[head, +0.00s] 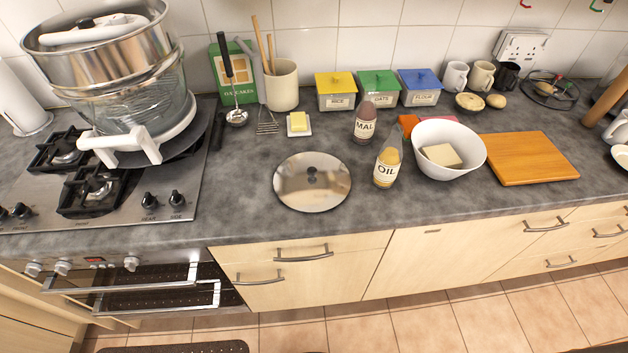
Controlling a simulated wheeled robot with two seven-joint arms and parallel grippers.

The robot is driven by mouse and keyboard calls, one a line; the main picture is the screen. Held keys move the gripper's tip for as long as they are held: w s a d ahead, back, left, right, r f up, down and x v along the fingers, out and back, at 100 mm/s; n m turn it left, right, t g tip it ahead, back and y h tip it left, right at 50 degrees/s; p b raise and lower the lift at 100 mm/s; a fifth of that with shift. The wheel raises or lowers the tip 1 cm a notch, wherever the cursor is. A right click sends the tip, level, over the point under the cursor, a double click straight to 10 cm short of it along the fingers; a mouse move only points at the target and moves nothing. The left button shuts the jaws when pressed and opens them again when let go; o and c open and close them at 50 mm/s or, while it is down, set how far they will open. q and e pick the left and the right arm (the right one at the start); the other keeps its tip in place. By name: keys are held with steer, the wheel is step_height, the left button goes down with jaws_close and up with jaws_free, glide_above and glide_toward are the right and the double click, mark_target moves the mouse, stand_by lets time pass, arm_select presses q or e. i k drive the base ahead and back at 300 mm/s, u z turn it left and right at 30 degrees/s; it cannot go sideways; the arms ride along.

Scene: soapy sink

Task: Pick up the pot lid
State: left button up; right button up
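The pot lid (292,190) is a round, shiny steel disc with a small dark knob in its middle. It lies flat on the grey worktop (235,205), knob up, near the front edge and right of the hob. Nothing covers it. Neither of my grippers shows in the head view.
A sauce bottle labelled MAL (366,124) and an OIL bottle (387,166) stand right of the lid, beside a white bowl (470,140). A butter dish (299,132) lies behind it. Worktop left of the lid is clear.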

mark_target(307, 182)
steer(key=k, duration=0.75)
steer(key=u, duration=0.75)
steer(key=i, duration=0.5)
